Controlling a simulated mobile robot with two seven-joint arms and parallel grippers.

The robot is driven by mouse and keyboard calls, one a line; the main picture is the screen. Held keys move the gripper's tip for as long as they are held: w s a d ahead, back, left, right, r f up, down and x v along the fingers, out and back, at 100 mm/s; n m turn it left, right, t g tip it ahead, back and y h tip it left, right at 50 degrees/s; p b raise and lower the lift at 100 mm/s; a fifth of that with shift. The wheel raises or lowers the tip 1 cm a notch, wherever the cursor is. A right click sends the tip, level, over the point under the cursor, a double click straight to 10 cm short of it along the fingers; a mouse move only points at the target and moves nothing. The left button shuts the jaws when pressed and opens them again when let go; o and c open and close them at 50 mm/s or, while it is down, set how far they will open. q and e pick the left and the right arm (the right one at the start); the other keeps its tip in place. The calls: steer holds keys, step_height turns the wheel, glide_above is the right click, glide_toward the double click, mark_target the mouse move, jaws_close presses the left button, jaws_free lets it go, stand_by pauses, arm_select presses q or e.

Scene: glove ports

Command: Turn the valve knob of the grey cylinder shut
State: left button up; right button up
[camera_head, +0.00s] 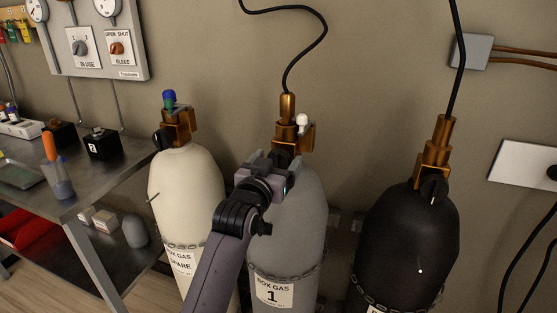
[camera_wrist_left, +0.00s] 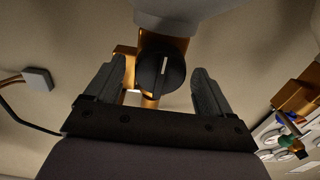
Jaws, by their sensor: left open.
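The grey cylinder (camera_head: 298,225), labelled BOX GAS 1, stands in the middle, chained, with a brass valve (camera_head: 288,107) on top and a black hose rising from it. Its black round valve knob (camera_wrist_left: 161,75) shows in the left wrist view with a white pointer line running nearly straight up and down in the picture. In the head view the knob is mostly hidden by my left gripper (camera_head: 275,163). My left gripper is open, with one finger on each side of the knob and a visible gap on both sides. My right gripper is in neither view.
A cream spare cylinder (camera_head: 187,195) stands close on the left and a black cylinder (camera_head: 408,235) on the right. A metal bench (camera_head: 105,178) with small items is at far left. A gauge panel (camera_head: 95,50) hangs above it. The wall is close behind.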

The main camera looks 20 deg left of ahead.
arm_select(q)
steer(key=shift+s+r, duration=0.1)
steer(key=c, duration=1)
